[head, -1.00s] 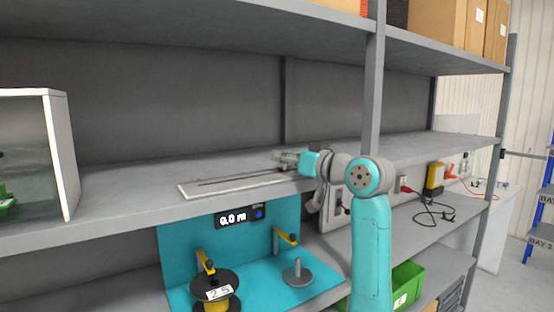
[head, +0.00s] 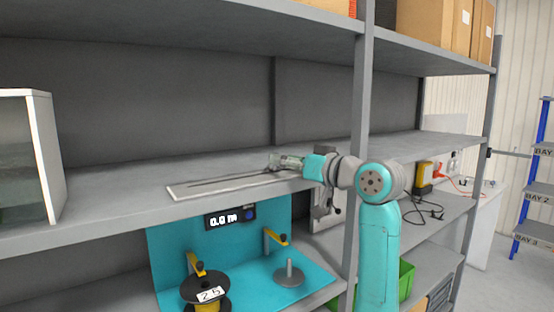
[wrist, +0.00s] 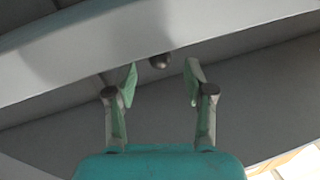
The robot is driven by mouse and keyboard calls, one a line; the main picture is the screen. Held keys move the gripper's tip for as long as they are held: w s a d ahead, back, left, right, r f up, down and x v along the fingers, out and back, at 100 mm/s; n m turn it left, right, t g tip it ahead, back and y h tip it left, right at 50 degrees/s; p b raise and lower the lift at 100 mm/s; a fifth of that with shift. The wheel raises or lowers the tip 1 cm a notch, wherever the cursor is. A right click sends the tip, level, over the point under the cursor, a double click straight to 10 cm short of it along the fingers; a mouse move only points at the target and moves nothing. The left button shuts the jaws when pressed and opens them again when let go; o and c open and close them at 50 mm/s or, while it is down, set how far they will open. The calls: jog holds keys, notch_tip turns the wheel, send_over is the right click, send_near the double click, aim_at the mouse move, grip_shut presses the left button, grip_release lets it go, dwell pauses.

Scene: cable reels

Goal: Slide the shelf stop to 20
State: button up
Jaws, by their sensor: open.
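A pale plate with a long dark slot (head: 205,186) lies along the front of the middle shelf. Its scale marks are too small to read. My gripper (head: 284,162) is over the plate's right end, low and close to it. In the wrist view a small dark round knob (wrist: 160,61) shows just beyond the gap between my fingertips (wrist: 161,80), apart from both; it looks like the shelf stop. My fingers are open with nothing between them. In the head view my gripper mostly hides the stop.
A grey rack upright (head: 361,110) stands close behind my arm. A white-edged box (head: 45,155) stands on the shelf at left. Below are a teal reel stand (head: 165,250) with a 0.0 m display (head: 222,219) and a reel marked 25 (head: 207,289). The shelf behind the plate is clear.

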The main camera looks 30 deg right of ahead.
jog(key=s+d, duration=0.1)
jog(key=s, duration=0.6)
jog(key=shift+s+d, duration=0.25)
jog(key=shift+s, duration=0.1)
jog(key=shift+s, duration=0.1)
